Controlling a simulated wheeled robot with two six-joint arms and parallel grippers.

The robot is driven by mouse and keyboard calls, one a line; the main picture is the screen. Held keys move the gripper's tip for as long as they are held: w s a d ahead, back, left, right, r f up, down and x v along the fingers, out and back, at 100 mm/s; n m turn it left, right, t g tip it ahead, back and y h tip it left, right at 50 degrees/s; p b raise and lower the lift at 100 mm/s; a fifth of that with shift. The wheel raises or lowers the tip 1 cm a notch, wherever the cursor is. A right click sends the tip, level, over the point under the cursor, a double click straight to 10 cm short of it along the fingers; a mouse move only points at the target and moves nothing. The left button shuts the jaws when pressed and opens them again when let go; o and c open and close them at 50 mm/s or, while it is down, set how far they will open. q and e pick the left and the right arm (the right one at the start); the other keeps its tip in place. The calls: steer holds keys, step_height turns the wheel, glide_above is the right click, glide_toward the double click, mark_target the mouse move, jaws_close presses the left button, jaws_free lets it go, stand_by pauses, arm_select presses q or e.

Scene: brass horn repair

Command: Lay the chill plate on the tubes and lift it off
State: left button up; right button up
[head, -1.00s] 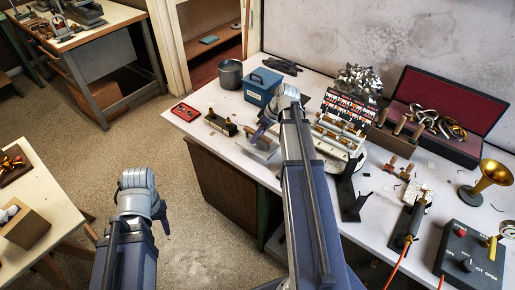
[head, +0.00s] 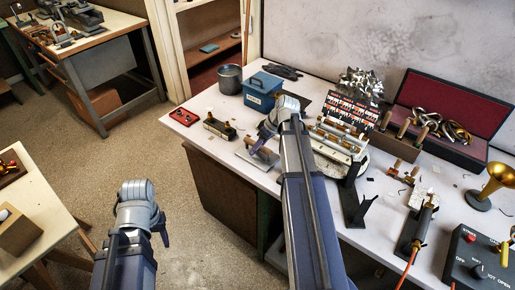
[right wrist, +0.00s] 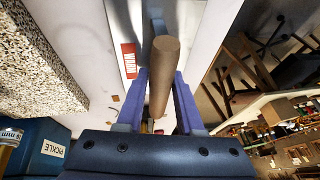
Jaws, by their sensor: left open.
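The chill plate (head: 250,159) is a flat grey plate with a wooden handle, seen low over or on the front part of the bench in the head view. My right gripper (head: 266,133) is at its handle. In the right wrist view, the brown wooden handle (right wrist: 164,75) lies between the two purple fingers of my right gripper (right wrist: 160,78); whether they press on it is unclear. The brass tubes (head: 335,138) lie in a pale fixture to the right, partly hidden behind my right arm. My left gripper (head: 161,232) is open and empty over the floor.
A blue pickle box (head: 262,92) and a grey pot (head: 230,79) stand behind the plate. A block with brass fittings (head: 219,127) and a red tray (head: 184,117) are to its left. A black bracket (head: 352,200) stands in front of the fixture.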

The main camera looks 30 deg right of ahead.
steer(key=shift+o, duration=1.4)
steer(key=shift+r, duration=0.15)
steer(key=shift+r, duration=0.15)
steer(key=p+v, duration=1.1)
steer(key=v, duration=0.1)
